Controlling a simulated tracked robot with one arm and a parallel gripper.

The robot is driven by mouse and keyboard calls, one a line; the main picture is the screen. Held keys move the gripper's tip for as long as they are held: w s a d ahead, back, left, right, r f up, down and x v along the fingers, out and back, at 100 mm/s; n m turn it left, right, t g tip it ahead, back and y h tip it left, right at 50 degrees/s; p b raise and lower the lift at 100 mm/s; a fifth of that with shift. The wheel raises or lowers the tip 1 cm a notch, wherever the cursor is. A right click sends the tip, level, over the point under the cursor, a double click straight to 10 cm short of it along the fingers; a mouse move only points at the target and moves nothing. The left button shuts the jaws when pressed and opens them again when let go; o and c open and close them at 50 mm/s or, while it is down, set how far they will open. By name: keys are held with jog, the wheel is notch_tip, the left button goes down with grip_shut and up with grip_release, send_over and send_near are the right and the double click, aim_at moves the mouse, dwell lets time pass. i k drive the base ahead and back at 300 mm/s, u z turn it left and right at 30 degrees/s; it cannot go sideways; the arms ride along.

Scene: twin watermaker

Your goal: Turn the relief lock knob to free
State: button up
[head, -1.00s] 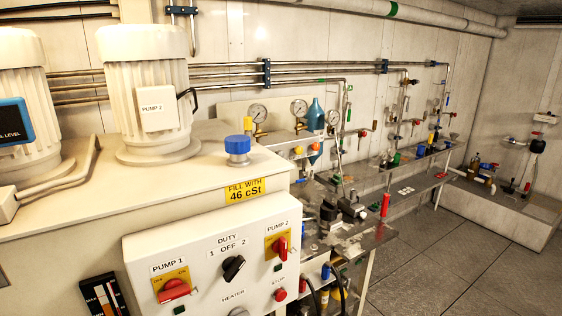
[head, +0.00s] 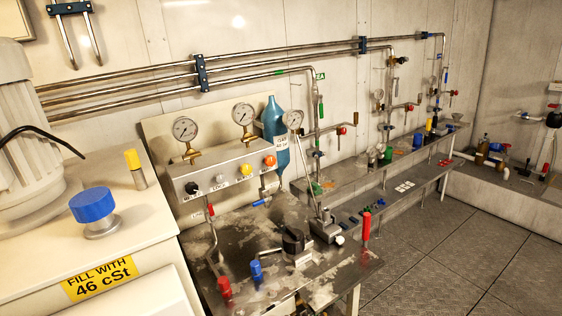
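A grey manifold block (head: 222,172) with a row of small knobs stands at the left end of the steel bench, under pressure gauges. Its front carries a black knob (head: 192,189), a pale knob (head: 218,179), a yellow knob (head: 246,169) and an orange knob (head: 269,160). Small labels sit under the knobs but are too small to read surely, so I cannot tell which is the relief lock knob or how it is set. A larger black knob-like part (head: 293,240) sits on the bench top. My gripper is not in view.
A cream tank with a blue cap (head: 92,206) and a yellow "FILL WITH 46 cSt" label (head: 102,280) fills the left foreground. A blue bottle (head: 274,130) hangs behind the block. A red-handled lever (head: 366,226) stands at the bench's right edge. The grating floor (head: 430,240) at right is clear.

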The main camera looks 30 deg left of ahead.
aim_at(220, 178)
jog(key=u, duration=0.2)
jog(key=i, duration=1.35)
jog(key=u, duration=0.55)
